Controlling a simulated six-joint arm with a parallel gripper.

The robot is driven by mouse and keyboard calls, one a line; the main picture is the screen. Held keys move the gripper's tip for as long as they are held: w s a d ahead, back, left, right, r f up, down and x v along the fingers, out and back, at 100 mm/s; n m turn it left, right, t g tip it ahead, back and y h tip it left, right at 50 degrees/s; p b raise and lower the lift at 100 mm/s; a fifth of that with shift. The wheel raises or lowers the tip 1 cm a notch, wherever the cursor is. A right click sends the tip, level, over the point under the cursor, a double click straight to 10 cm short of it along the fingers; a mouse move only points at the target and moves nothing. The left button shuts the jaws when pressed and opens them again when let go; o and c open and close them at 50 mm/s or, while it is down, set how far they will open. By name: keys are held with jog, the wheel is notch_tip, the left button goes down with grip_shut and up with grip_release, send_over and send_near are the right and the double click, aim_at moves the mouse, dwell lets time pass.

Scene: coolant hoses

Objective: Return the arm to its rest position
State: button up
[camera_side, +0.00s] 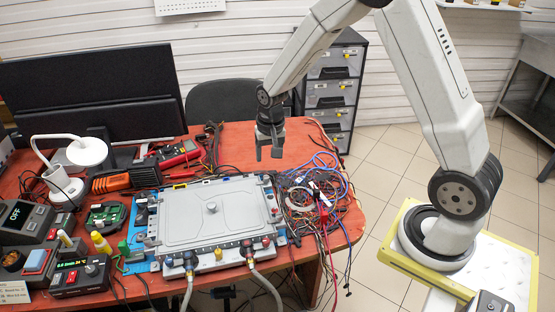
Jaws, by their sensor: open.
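My gripper (269,153) is open and empty, pointing down in the air. It appears above the back right part of the red table, behind the grey unit in the picture. The flat grey unit (180,222) lies on a blue mat. Two coolant hoses hang from its front edge, a left hose (187,290) and a right hose (263,284). The left hose's end at the unit looks dark blue, the right one's dark red. Both ends meet the fittings; I cannot tell how firmly they are seated.
A tangle of wires (318,195) covers the table's right side. A monitor (90,90), a white lamp (85,152) and bench instruments (80,275) crowd the left. A drawer cabinet (333,92) and a dark chair (222,100) stand behind the table. Tiled floor lies open at right.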

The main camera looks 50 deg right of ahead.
jog(key=s+a+r+n+t, duration=0.1)
jog(key=s+a+r+n, duration=0.1)
jog(key=s, duration=0.5)
jog(key=s+a+r+n, duration=0.3)
jog(key=s+a+n, duration=0.1)
jog(key=s, duration=0.3)
jog(key=shift+s+a+r+n+t, duration=0.2)
jog(key=shift+s+r+n+t, duration=0.2)
jog(key=shift+n, duration=0.2)
